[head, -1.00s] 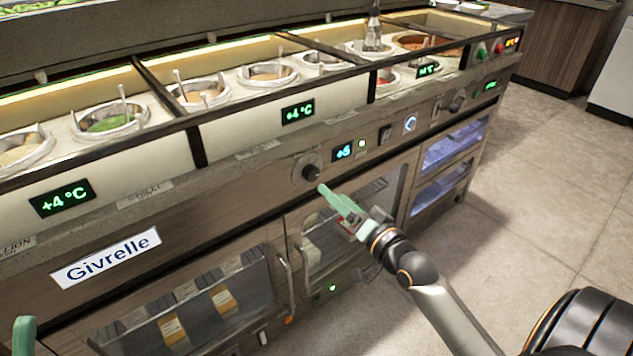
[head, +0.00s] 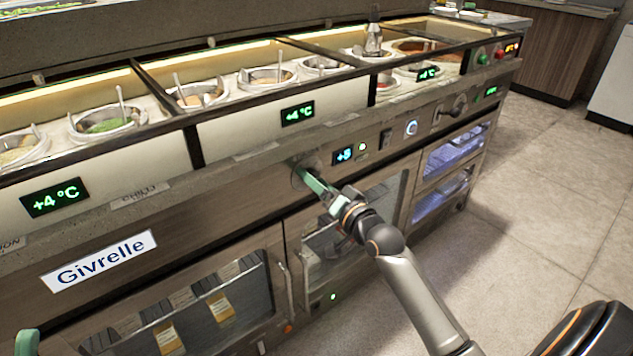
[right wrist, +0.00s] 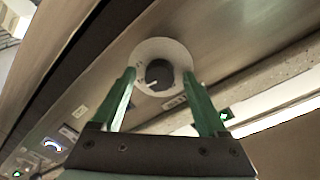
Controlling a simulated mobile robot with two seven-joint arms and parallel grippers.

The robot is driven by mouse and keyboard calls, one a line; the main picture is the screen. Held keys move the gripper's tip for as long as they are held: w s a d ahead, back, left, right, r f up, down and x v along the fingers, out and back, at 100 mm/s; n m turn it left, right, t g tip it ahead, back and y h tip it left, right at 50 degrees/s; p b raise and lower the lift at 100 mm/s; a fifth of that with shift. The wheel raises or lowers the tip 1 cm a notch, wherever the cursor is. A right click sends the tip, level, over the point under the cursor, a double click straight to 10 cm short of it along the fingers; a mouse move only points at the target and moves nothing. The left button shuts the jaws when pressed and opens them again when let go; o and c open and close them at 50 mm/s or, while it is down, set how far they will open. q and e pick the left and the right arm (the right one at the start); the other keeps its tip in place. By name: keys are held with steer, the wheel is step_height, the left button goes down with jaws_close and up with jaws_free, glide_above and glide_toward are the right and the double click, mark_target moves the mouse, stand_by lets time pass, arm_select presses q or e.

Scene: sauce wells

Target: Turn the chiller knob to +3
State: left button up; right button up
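The chiller knob (right wrist: 158,74) is dark and round with a pale pointer mark, on a light round plate in the right wrist view. My right gripper (right wrist: 160,80) is open, with one green finger on each side of the knob; I cannot tell whether they touch it. In the head view my right gripper (head: 308,176) reaches the front panel and mostly hides the knob; part of its round plate (head: 298,168) shows. The blue display (head: 343,155) beside it seems to read +5, but is blurred. Only a green tip of my left gripper (head: 27,342) shows at the lower left.
Another knob (head: 459,107) sits farther right on the panel. A switch (head: 386,138) and a lit round dial (head: 411,128) lie between. Door handles (head: 304,262) stick out below. Sauce wells (head: 107,121) line the top. The floor (head: 540,190) at right is open.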

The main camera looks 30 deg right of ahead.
jaws_close()
stand_by(0.4)
arm_select(q)
steer(key=shift+r, duration=0.15)
step_height(320, 180, up, 7)
steer(key=p, duration=0.8)
steer(key=shift+w+a+f+n+y, duration=0.3)
steer(key=shift+w+f+n+y, duration=0.15)
steer(key=shift+w+f+y, duration=0.35)
steer(key=shift+w+a+f+n+y, duration=0.25)
steer(key=shift+w+f+n+y, duration=0.3)
steer(key=shift+f+y, duration=0.45)
arm_select(e)
steer(key=shift+n+t+y, duration=0.3)
steer(key=shift+n, duration=4.8)
arm_select(q)
steer(key=shift+r, duration=0.1)
arm_select(e)
steer(key=shift+o, duration=0.3)
jaws_free()
